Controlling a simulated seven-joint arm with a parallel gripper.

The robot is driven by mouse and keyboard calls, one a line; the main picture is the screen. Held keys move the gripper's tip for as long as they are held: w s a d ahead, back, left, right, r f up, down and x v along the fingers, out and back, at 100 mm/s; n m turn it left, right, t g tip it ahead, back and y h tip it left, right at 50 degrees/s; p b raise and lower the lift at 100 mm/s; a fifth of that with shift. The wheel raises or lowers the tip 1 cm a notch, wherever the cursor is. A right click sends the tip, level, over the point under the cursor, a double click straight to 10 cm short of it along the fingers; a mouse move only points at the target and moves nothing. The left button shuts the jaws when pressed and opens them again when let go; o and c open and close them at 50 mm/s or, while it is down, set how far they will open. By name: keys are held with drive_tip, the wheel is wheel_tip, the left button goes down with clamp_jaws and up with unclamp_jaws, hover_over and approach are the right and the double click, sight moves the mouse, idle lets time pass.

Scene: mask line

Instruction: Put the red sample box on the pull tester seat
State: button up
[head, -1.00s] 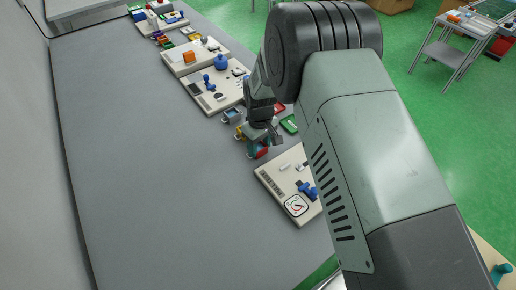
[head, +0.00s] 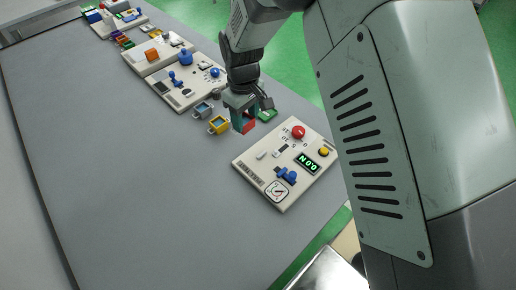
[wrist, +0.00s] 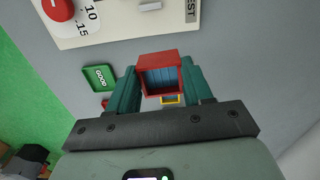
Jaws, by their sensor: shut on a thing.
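The red sample box (wrist: 174,58) is between the teal fingers of my gripper (wrist: 158,82), which is shut on it. In the wrist view its red rim surrounds a bluish ribbed inside. In the head view the box (head: 249,126) shows as a red patch at the fingertips of my gripper (head: 244,122), apparently above the bench. The pull tester (head: 247,163) is the pale panel in front and to the right of the gripper, with a lit display, red button, dial and blue fixture (head: 287,175). I cannot tell which part is its seat.
A yellow box (head: 218,125) and a grey-blue box (head: 203,110) stand left of the gripper. A green "GOOD" tray (wrist: 100,77) lies beside the tester. Other pale stations (head: 187,85) line the bench behind. The grey bench (head: 130,190) is clear at left.

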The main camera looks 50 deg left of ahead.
drive_tip(key=d+r, duration=0.1)
drive_tip(key=d, duration=0.8)
drive_tip(key=shift+m, duration=0.3)
drive_tip(key=f, duration=0.5)
drive_tip(key=shift+w, duration=0.35)
drive_tip(key=shift+f, duration=2.3)
drive_tip(key=shift+f, duration=0.1)
drive_tip(key=o, duration=1)
drive_tip(key=shift+o, duration=0.2)
wheel_tip(320, 180, up, 12)
drive_tip(key=shift+w+r, duration=0.1)
drive_tip(key=shift+r, duration=0.1)
